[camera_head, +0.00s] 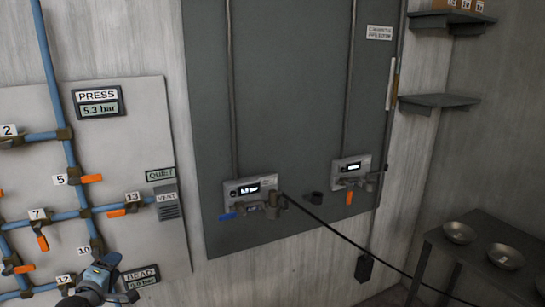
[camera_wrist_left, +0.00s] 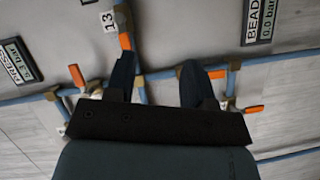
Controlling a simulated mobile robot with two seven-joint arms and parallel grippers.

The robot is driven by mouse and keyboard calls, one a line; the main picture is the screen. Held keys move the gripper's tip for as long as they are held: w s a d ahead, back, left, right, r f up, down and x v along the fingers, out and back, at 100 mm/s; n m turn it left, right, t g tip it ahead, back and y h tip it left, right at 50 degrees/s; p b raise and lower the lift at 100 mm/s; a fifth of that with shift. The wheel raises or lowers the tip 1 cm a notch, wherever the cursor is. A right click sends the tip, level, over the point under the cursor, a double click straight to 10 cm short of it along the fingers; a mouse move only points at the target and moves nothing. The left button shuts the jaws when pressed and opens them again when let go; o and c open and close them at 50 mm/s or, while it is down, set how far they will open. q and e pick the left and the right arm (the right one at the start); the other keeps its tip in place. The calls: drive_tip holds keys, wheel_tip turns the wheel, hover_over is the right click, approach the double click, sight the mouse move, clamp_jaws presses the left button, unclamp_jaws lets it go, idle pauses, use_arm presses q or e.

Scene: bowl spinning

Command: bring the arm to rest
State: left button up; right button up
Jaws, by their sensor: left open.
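My left gripper (camera_head: 122,278) shows at the bottom left in the head view, in front of the lower part of the pipe panel (camera_head: 140,110), near the tag 10 (camera_head: 84,251) and the BEAD display (camera_head: 141,276). In the left wrist view my left gripper (camera_wrist_left: 158,68) has its two dark fingers apart, with blue pipe showing between them and nothing held. An orange handle (camera_wrist_left: 126,41) near the tag 13 (camera_wrist_left: 108,20) shows by one fingertip, another orange handle (camera_wrist_left: 217,74) by the other. I cannot tell whether the fingers touch anything. My right gripper is in neither view.
Blue pipes (camera_head: 68,150) with orange valve handles stand out from the panel. A dark board (camera_head: 290,100) carries two gauge boxes, one with a black hose (camera_head: 345,238). A table (camera_head: 470,262) with metal bowls (camera_head: 459,232) stands at the right, below wall shelves (camera_head: 440,101).

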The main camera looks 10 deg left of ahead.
use_arm(q)
drive_tip(key=s+d+f+m+g+h, duration=0.3)
drive_tip(key=s+d+f+m, duration=0.8)
drive_tip(key=s+d+f, duration=0.5)
drive_tip(key=s+d+f+m+g+h, duration=0.1)
drive_tip(key=s+d+f+m, duration=0.1)
drive_tip(key=s+d, duration=0.4)
drive_tip(key=s+d+f+m+g+h, duration=0.1)
drive_tip(key=s+d+f+m, duration=0.1)
drive_tip(key=s+d+m, duration=0.3)
drive_tip(key=s+d+p, duration=0.1)
drive_tip(key=s+d, duration=0.1)
drive_tip(key=shift+s+d+f+m+g, duration=0.3)
drive_tip(key=shift+s+f+g, duration=0.05)
drive_tip(key=shift+s+g, duration=0.05)
